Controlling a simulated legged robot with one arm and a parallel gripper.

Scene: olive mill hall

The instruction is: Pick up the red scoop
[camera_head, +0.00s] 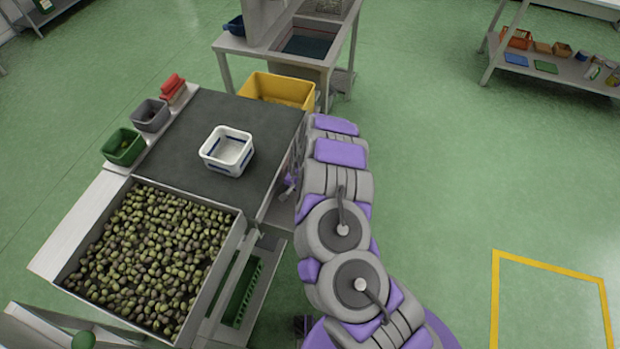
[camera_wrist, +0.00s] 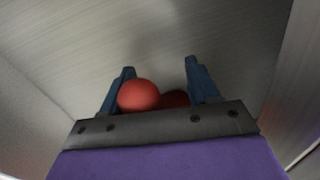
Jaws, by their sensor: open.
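A rounded red thing (camera_wrist: 139,95), which looks like part of the red scoop, shows between the fingers of my gripper (camera_wrist: 159,67) in the wrist view. A darker red part (camera_wrist: 175,99) lies beside it, partly hidden by the gripper's grey front plate. The two blue fingers are apart, one on each side of the red. The left finger is close to the red; I cannot tell if they touch. Behind is a grey brushed-metal surface. In the head view my arm hides the gripper, and I cannot make out the scoop there.
A bin of olives (camera_head: 70,262) stands by a dark belt (camera_head: 190,115) with a white basket (camera_head: 246,160) on it. A yellow crate (camera_head: 262,82) is at the belt's far end. Green (camera_head: 124,150) and grey (camera_head: 148,120) tubs line the left ledge. Open green floor lies right.

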